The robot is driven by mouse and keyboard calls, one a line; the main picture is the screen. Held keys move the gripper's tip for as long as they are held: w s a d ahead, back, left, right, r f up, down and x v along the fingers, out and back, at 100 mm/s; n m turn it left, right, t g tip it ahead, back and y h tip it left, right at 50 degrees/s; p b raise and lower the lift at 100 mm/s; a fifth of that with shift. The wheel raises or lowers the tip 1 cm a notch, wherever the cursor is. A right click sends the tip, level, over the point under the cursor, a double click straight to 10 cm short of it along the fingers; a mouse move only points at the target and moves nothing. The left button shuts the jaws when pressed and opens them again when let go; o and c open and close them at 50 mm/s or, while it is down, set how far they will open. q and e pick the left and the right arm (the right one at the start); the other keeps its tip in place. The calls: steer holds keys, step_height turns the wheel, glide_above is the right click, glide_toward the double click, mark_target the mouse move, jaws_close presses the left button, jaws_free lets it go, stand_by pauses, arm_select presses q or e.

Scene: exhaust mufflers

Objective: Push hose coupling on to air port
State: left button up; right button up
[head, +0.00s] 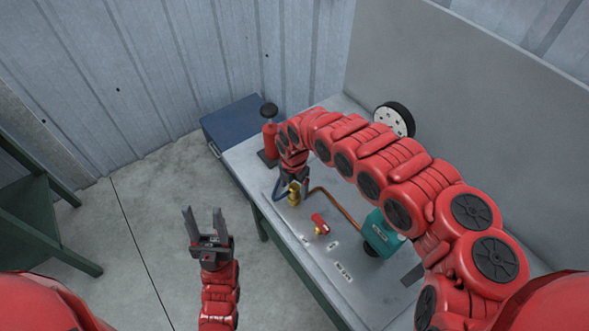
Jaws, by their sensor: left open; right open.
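My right gripper (291,186) points down over the far left part of the grey bench (283,235). It is open, with its jaws close around or beside a brass fitting (294,195); I cannot tell whether they touch it. A dark blue hose-like piece (277,188) shows just left of the jaws. A copper pipe (338,206) runs from near the brass fitting to a teal unit (381,233). I cannot clearly tell the hose coupling from the air port. My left gripper (202,211) is open and empty, over the floor left of the bench.
A small red part with a brass end (320,224) lies on the bench. A red jack-like object (269,140) stands at its far left corner, near a blue box (231,122). A wheel (395,119) stands at the back. A green table (35,215) is at left.

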steer(key=r+b, duration=0.1)
steer(key=r, duration=0.6)
steer(key=shift+w+d+r+b, duration=0.15)
steer(key=shift+d+r+b, duration=0.1)
steer(key=shift+b, duration=0.15)
step_height(320, 180, up, 9)
steer(key=p, duration=0.5)
steer(key=shift+a+f, duration=0.15)
steer(key=shift+f, duration=0.05)
steer(key=shift+s+f, duration=0.15)
steer(key=shift+s, duration=0.1)
